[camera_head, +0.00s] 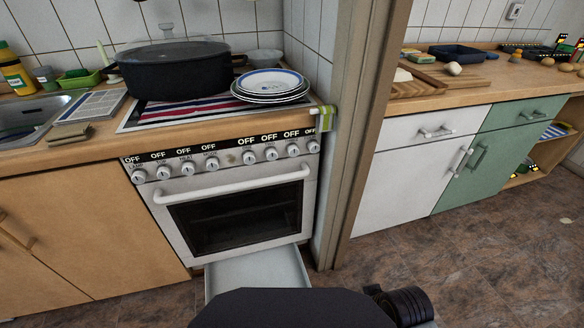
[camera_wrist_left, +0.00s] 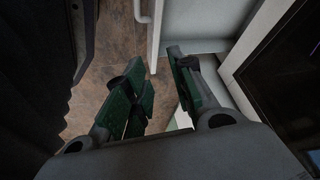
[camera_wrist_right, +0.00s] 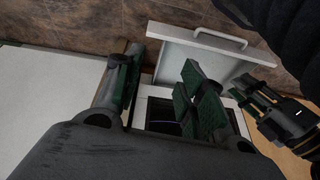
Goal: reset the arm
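My left gripper (camera_wrist_left: 155,88) shows in the left wrist view. Its green-padded fingers stand apart with nothing between them; brown floor and pale panels lie beyond. My right gripper (camera_wrist_right: 157,88) shows in the right wrist view. Its green-padded fingers are also apart, and I see nothing held between them. A pale drawer (camera_wrist_right: 190,55) with a handle (camera_wrist_right: 220,40) lies beyond its fingertips. Neither gripper shows in the head view, where my dark body fills the bottom middle.
The oven (camera_head: 240,205) is shut, and a pale drawer (camera_head: 255,272) under it is pulled out. A black pot (camera_head: 175,72) and stacked plates (camera_head: 270,84) stand on top. White (camera_head: 410,180) and green (camera_head: 490,150) cabinets stand at right.

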